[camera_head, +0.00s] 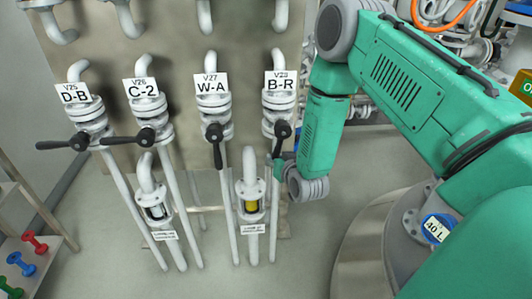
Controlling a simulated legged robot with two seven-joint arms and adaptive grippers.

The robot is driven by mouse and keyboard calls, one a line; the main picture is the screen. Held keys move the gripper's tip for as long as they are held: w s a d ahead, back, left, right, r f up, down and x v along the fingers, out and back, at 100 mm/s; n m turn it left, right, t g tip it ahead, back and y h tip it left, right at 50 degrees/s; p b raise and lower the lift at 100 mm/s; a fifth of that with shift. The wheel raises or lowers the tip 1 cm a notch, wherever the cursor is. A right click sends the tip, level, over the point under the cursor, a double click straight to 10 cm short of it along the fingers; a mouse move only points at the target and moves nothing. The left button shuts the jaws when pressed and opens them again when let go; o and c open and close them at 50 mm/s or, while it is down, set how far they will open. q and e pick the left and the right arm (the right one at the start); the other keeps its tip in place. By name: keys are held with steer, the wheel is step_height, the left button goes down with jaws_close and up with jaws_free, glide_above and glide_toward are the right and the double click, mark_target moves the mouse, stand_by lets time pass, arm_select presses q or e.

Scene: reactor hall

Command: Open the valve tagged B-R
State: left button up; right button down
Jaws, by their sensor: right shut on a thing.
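The valve tagged B-R (279,115) is the rightmost of the row on the panel, a grey pipe valve under a white V23-like tag (280,81). Its black lever (282,130) points downward, roughly along the pipe. My right arm is green and comes in from the right. My right gripper (278,159) is at the lower end of this lever and shut on it; the fingers are small and partly hidden by the wrist. My left gripper is not in view.
The W-A valve (215,132) to the left has its lever down; C-2 (150,133) and D-B (91,121) have levers pointing left. Two sight glasses (251,204) (156,211) stand below. A round grey base and a tag marked 40 L (437,228) are at right.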

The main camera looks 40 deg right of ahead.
steer(key=shift+s+d+r+n+g+h+p, duration=0.15)
steer(key=shift+s+d+n+h+p, duration=0.15)
steer(key=shift+d, duration=0.3)
steer(key=shift+s+d+n+g+h+p, duration=0.1)
steer(key=shift+d+n+g+h+p, duration=0.1)
steer(key=shift+d+n, duration=0.3)
steer(key=shift+d, duration=0.1)
steer(key=c, duration=1.4)
jaws_free()
steer(key=shift+r, duration=0.1)
steer(key=shift+s, duration=0.15)
steer(key=shift+f, duration=0.25)
steer(key=v, duration=1.2)
